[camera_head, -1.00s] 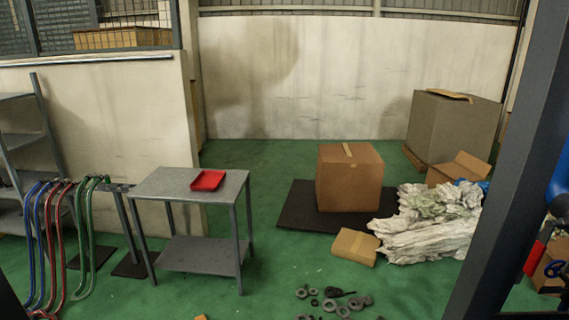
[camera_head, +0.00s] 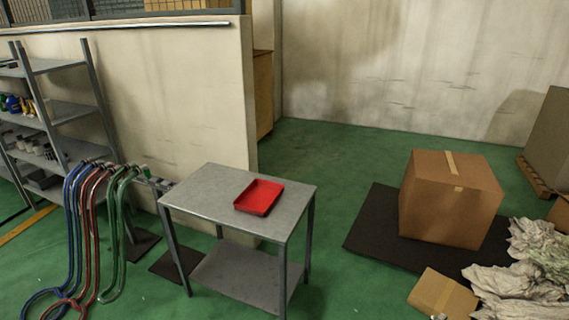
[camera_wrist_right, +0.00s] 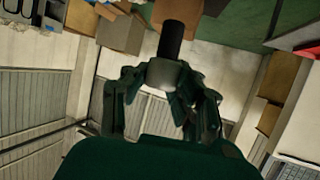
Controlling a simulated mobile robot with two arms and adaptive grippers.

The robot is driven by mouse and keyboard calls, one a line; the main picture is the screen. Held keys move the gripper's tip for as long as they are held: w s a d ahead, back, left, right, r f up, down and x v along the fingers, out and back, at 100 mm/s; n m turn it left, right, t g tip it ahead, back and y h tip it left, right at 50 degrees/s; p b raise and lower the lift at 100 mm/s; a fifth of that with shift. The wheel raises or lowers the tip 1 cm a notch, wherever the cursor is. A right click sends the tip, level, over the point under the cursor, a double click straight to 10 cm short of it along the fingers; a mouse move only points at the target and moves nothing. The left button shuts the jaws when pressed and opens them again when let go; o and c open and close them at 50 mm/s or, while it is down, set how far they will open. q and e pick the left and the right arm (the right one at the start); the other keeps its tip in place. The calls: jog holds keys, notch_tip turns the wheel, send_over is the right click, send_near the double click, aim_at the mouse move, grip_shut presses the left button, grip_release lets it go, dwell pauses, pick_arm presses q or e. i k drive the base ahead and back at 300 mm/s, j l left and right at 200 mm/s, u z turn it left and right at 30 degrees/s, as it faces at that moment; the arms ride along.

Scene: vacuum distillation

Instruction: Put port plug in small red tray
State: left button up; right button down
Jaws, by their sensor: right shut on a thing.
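The small red tray (camera_head: 259,197) lies on the grey metal table (camera_head: 206,190) in the head view, and it looks empty. In the right wrist view my right gripper (camera_wrist_right: 165,90) is shut on the port plug (camera_wrist_right: 163,73), a grey cylindrical piece with a dark shaft beyond it. The plug is held between the fingers, clear of any surface I can see. The right gripper and plug are outside the head view. My left gripper is in neither view.
Coloured hoses (camera_head: 85,230) hang on a stand left of the table, with shelving (camera_head: 62,112) behind. A large cardboard box (camera_head: 450,200) stands on a dark mat (camera_head: 372,237) to the right. A small box (camera_head: 442,295) and crumpled sheeting (camera_head: 520,285) lie nearby. Green floor is open between table and mat.

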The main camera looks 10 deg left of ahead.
aim_at(257, 202)
jog(key=i+l+u, duration=0.15)
jog(key=i, duration=0.4)
jog(key=i+l+u, duration=0.1)
jog(key=i, duration=0.5)
jog(key=i+l+u, duration=0.15)
jog(key=i, duration=0.4)
jog(key=i+u, duration=0.2)
jog(key=u, duration=0.2)
jog(key=i+u, duration=0.15)
jog(key=u, duration=0.25)
jog(key=i+l+u, duration=0.1)
jog(key=u, duration=0.3)
jog(key=i+l+u, duration=0.15)
jog(key=u, duration=0.3)
jog(key=i+l, duration=0.05)
jog(key=i, duration=0.05)
